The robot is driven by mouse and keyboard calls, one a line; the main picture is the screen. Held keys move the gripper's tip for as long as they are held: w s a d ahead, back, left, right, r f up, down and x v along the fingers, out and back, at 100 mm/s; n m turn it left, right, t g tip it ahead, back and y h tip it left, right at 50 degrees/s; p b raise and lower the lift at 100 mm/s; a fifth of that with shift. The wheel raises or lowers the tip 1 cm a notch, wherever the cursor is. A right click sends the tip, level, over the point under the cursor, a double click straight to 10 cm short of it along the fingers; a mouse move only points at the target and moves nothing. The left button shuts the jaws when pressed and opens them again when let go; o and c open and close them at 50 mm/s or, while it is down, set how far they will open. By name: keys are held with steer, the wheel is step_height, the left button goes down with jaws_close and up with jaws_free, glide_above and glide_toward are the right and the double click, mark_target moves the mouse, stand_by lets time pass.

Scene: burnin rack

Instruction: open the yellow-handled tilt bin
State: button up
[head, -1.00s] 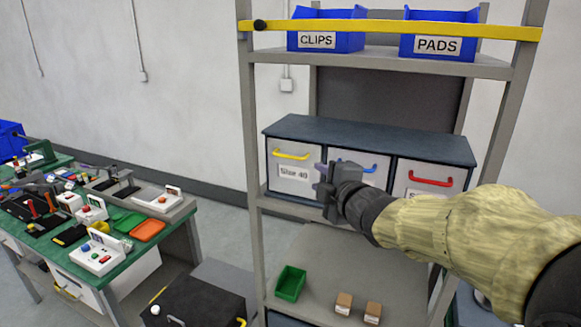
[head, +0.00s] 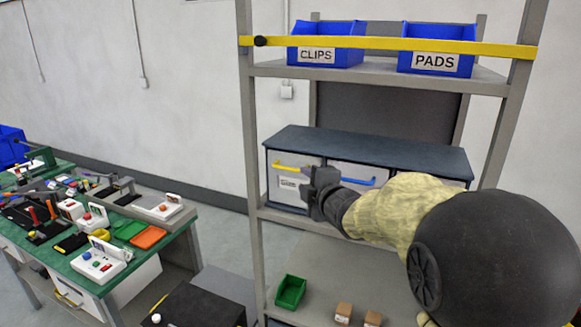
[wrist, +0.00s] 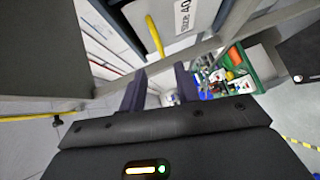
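The yellow-handled tilt bin (head: 277,191) is the leftmost of three in a dark-topped cabinet on the middle shelf. Its front looks shut, level with its neighbour. Its yellow handle (head: 297,168) runs across the upper front, and it also shows in the wrist view (wrist: 155,36) beyond the fingers, beside the "Size 40" label (wrist: 183,16). My gripper (head: 318,185) is in front of the bin's right side and hides part of it. In the wrist view its two fingers (wrist: 158,88) are apart with nothing between them, and the handle lies clear of them.
A blue-handled bin (head: 358,181) is to the right, partly behind my arm, which covers the third bin. The rack's left post (head: 249,130) stands near my gripper. A yellow bar (head: 400,44) crosses the upper shelf. A green bin (head: 290,291) sits below.

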mark_target(291, 170)
steer(key=p+x, duration=0.4)
steer(key=x, duration=0.6)
steer(key=shift+w, duration=0.1)
jaws_close()
